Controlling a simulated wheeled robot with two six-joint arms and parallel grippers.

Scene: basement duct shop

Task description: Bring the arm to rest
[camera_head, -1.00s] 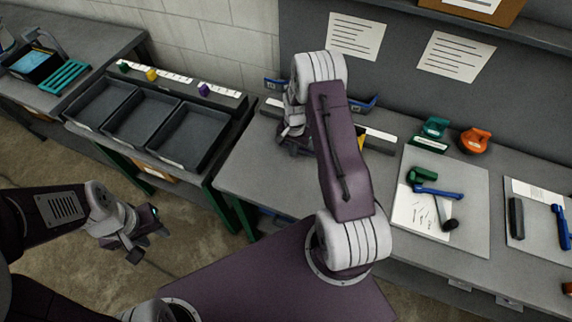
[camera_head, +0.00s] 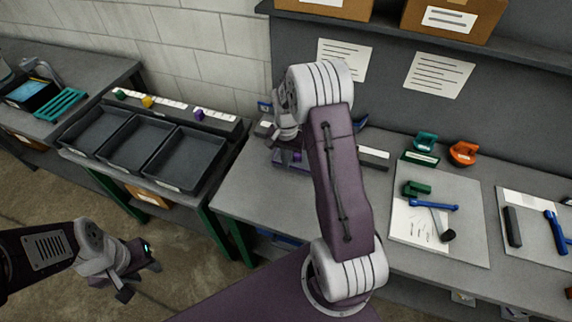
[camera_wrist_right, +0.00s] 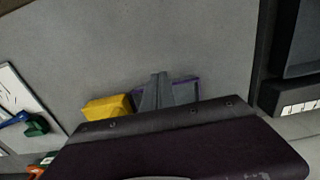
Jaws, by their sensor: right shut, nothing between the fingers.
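My right arm reaches over the middle workbench (camera_head: 245,190). In the head view, its gripper (camera_head: 287,155) is low over the bench, partly hidden by its own wrist. The right wrist view shows its fingers (camera_wrist_right: 163,92) shut together with nothing between them. A purple frame-like part (camera_wrist_right: 188,88) lies behind and beside the fingertips there. A yellow block (camera_wrist_right: 108,107) is left of the fingers, apart from them. My left gripper (camera_head: 137,277) hangs over the floor at lower left in the head view, its fingers apart and empty.
Three empty dark bins (camera_head: 138,145) stand left of the bench, with small coloured blocks on the ledge behind. Green clamp (camera_head: 425,142), orange clamp (camera_head: 463,152) and a board with tools (camera_head: 470,215) are at right. A shelf with boxes (camera_head: 455,20) overhangs the back.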

